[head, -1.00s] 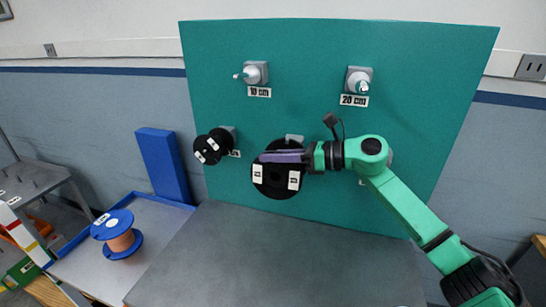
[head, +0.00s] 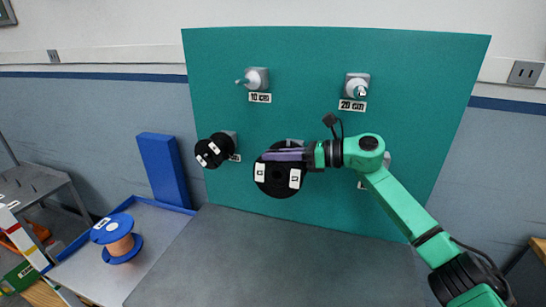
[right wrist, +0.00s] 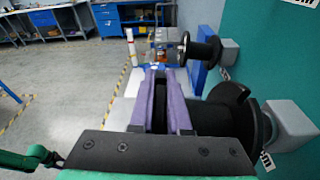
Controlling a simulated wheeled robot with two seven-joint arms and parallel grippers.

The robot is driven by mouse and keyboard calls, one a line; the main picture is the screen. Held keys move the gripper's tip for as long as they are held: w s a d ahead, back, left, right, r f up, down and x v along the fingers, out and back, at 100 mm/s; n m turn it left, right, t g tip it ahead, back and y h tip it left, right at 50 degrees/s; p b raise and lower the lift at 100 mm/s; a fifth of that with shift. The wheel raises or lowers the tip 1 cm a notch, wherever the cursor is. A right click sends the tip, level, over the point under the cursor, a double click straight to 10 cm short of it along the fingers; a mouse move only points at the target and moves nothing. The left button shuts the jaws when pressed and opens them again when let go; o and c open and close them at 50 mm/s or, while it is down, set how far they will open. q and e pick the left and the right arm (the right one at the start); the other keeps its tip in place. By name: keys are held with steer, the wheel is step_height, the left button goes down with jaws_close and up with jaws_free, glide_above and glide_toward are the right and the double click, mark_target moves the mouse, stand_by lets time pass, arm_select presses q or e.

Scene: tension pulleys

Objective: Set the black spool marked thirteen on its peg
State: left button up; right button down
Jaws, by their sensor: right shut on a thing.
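A large black spool (head: 279,181) with two white labels on its face is held in front of the green board's lower middle mount (head: 294,142). The numbers on the labels are too small to read. My right gripper (head: 285,155) is shut on this spool with its purple fingers across its upper part. In the right wrist view the fingers (right wrist: 161,105) are close together, with the spool (right wrist: 238,115) at their right, its flange close to the grey mount (right wrist: 290,122). The peg is hidden, so I cannot tell whether the spool is around it. My left gripper is out of view.
A smaller black spool (head: 209,153) sits at the lower left mount. Bare pegs stand above the labels 10 cm (head: 260,98) and 20 cm (head: 352,105). A blue-flanged copper spool (head: 119,241) stands in a tray at left. The grey tabletop (head: 290,250) is clear.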

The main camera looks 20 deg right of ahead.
steer(key=shift+d, duration=0.1)
steer(key=c, duration=0.8)
jaws_free()
steer(key=shift+w, duration=0.1)
steer(key=shift+o, duration=1.2)
steer(key=shift+f, duration=0.2)
